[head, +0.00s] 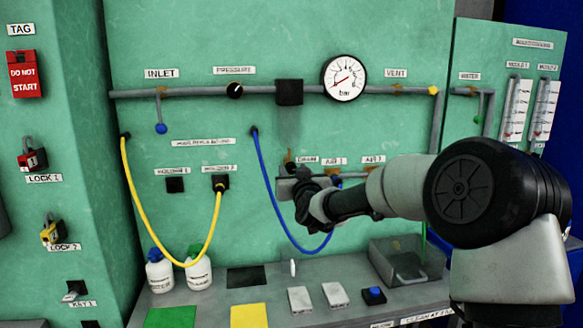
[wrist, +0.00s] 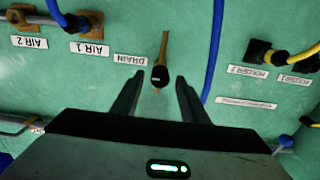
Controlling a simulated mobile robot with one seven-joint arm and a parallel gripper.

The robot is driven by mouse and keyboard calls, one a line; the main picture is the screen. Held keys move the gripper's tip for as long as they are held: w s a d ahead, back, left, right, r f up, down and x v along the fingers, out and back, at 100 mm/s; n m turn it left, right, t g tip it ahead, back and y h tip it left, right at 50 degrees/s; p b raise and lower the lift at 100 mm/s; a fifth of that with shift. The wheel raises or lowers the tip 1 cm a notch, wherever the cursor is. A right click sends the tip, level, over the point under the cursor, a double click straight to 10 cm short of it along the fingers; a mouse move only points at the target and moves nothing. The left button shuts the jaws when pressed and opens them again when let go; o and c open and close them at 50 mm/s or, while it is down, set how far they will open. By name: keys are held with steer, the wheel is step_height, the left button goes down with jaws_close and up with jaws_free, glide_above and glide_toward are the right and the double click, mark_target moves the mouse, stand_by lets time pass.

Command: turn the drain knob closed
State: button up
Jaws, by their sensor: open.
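The drain knob (wrist: 159,76) is a small black knob on a brass-coloured piece, beside the DRAIN label (wrist: 130,60) in the upside-down wrist view. My gripper (wrist: 158,98) is open, with its two dark fingers spread on either side of the line to the knob. The knob shows between and just beyond the fingertips, and I see no contact. In the head view my gripper (head: 287,184) is at the green panel, just below and left of the DRAIN label (head: 307,160). It largely hides the knob there.
A blue hose (head: 272,200) hangs close to my gripper, and a yellow hose (head: 150,225) loops further left. AIR 1 (wrist: 90,22) and AIR 2 fittings sit beside the drain.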

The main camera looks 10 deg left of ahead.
mark_target(292, 169)
steer(key=shift+x, duration=1.8)
jaws_close()
